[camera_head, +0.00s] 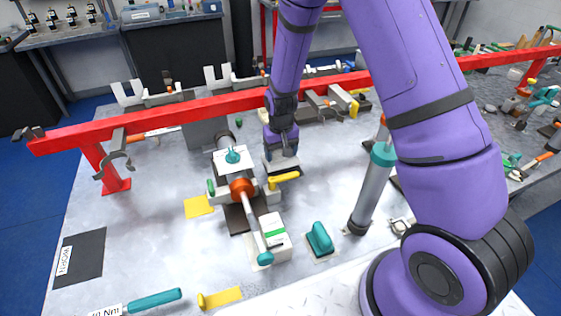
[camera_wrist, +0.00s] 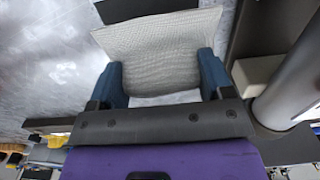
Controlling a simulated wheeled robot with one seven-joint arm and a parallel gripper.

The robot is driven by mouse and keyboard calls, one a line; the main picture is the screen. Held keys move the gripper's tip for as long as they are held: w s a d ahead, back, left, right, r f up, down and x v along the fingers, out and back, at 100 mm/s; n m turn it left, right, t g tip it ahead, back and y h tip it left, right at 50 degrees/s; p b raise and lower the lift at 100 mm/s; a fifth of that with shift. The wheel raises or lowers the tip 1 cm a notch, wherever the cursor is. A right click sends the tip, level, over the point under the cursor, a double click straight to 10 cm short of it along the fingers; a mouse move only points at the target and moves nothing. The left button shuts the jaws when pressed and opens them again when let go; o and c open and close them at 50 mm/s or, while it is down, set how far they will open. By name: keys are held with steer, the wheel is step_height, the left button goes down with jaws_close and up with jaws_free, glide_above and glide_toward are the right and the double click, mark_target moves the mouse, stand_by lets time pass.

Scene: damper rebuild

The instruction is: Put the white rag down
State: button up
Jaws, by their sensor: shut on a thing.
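The white rag (camera_wrist: 160,50) shows in the wrist view as a pale, woven-looking cloth. It spans the space between the two blue fingers of my gripper (camera_wrist: 160,82), and its far edge spreads out beyond the fingertips. My gripper is shut on it. In the head view my gripper (camera_head: 282,158) points down over the middle of the grey metal bench (camera_head: 160,235), just right of the damper clamped there. The rag is mostly hidden by my gripper in that view. I cannot tell whether the rag touches the bench.
A red rail (camera_head: 200,105) runs behind my gripper. A yellow-handled tool (camera_head: 284,180) lies just in front of it. An orange-and-grey damper (camera_head: 242,188) is at left, and a grey cylinder (camera_head: 370,192) stands upright at right. Bare bench lies at left.

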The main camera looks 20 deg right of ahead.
mark_target(281, 157)
steer(key=shift+f, duration=2.1)
steer(key=shift+f, duration=0.15)
steer(key=o, duration=1.2)
